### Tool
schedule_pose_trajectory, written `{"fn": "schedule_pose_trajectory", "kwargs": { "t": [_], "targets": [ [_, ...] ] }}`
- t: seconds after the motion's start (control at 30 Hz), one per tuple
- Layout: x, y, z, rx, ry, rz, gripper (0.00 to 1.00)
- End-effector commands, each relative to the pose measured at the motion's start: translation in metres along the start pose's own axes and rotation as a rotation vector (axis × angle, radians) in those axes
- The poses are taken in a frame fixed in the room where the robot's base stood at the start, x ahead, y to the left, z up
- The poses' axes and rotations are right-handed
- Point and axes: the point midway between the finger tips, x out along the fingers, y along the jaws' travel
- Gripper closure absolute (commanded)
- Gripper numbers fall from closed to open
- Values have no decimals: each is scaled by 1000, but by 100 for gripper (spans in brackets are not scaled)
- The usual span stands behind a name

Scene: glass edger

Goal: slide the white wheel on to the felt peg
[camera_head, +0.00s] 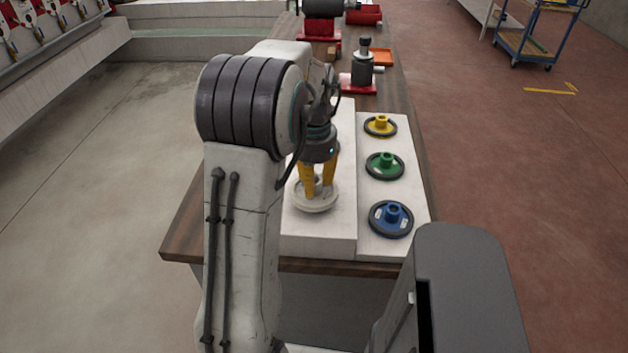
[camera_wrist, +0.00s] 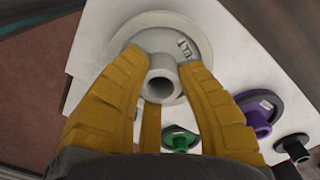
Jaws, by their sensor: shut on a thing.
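The white wheel (camera_head: 316,203) is a pale disc with a raised round hub, low over the left white board. My gripper (camera_head: 318,188) points down at it with yellow fingers shut on the hub. In the wrist view the fingers (camera_wrist: 165,80) are around the white wheel's hub (camera_wrist: 162,88), and its disc (camera_wrist: 150,22) spreads beyond them. I cannot tell whether the wheel touches the board. I cannot make out the felt peg; my arm and the wheel hide part of the left board.
A white board (camera_head: 394,246) at the right bears yellow (camera_head: 380,125), green (camera_head: 386,163) and blue (camera_head: 391,217) wheels. The wrist view shows purple (camera_wrist: 258,117), green (camera_wrist: 181,140) and black (camera_wrist: 294,146) wheels nearby. A dark grinder-like machine (camera_head: 362,70) stands farther back on the wooden bench (camera_head: 185,225).

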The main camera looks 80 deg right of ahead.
Motion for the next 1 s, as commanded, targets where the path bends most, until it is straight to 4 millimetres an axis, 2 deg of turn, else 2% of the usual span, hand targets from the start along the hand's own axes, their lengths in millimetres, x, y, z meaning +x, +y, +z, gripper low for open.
{"fn": "schedule_pose_trajectory", "kwargs": {
  "t": [1.0],
  "targets": [
    [22, 0, 0, 0, 1, 0, 100]
  ]
}}
